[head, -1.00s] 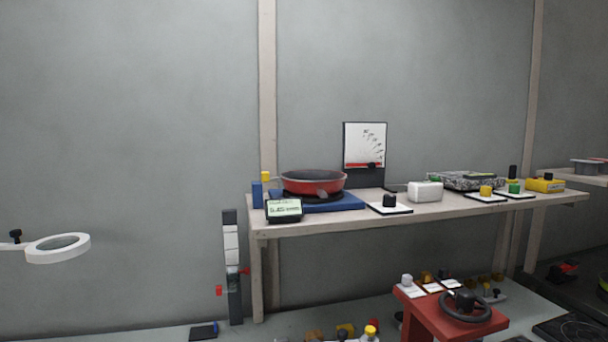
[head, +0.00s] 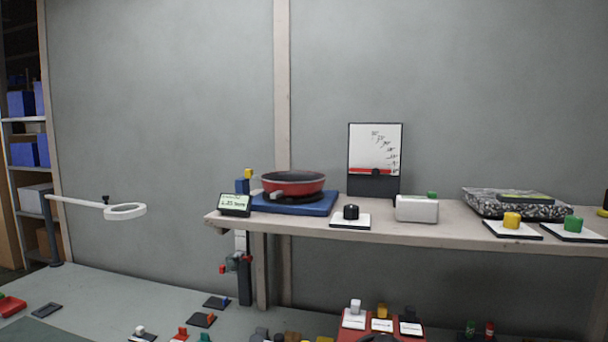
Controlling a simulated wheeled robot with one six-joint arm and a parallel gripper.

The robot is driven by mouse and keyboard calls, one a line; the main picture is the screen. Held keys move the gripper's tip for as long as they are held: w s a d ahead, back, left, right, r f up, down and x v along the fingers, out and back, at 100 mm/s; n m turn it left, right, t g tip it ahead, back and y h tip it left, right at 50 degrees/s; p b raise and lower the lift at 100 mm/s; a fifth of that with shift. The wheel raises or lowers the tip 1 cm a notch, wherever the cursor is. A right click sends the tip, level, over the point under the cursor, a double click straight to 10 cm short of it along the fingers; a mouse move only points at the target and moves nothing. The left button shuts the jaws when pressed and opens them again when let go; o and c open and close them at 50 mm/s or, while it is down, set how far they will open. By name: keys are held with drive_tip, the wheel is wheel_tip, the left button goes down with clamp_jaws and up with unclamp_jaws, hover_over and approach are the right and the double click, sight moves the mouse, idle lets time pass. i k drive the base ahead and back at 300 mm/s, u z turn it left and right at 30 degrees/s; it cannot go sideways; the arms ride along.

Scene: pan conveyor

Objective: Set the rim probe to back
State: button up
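A red pan (head: 293,187) with a dark inside sits on a blue base (head: 290,207) at the left part of the shelf. A blue post with a yellow top (head: 247,177) stands behind the pan's left side. A small pale part beside the pan's left edge is too small to make out. I cannot tell which part is the rim probe. A black knob (head: 351,212) stands on a white plate to the right of the pan; its markings cannot be read. My gripper is not in view.
A small display (head: 235,204) stands at the shelf's left end. A white box (head: 416,209), a yellow knob (head: 511,220), and a green knob (head: 573,223) are farther right. A ring on an arm (head: 126,211) stands at left. Several small items lie on the lower bench.

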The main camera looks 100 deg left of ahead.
sight(249, 172)
drive_tip(key=i, duration=0.25)
drive_tip(key=u, duration=3.55)
drive_tip(key=k, duration=0.2)
drive_tip(key=u, duration=1.1)
drive_tip(key=k, duration=1.1)
drive_tip(key=u, duration=0.95)
drive_tip(key=i, duration=0.85)
drive_tip(key=z, duration=0.45)
drive_tip(key=i, duration=0.8)
drive_tip(key=z, duration=1.35)
drive_tip(key=i, duration=0.7)
drive_tip(key=z, duration=0.8)
